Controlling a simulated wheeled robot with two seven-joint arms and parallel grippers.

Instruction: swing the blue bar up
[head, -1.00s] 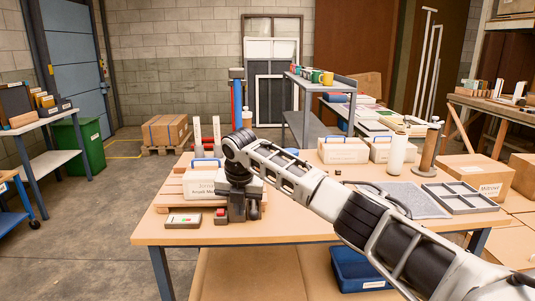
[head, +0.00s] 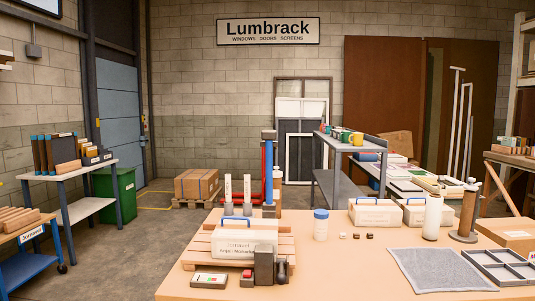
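I cannot tell for sure which part is the blue bar. Blue handles also show on the white boxes. A dark grey block with a black knob (head: 264,266) stands at the table's front left. Neither of my grippers is in view.
The wooden table (head: 345,272) has a clear middle and front. A grey shelf (head: 335,190) stands behind.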

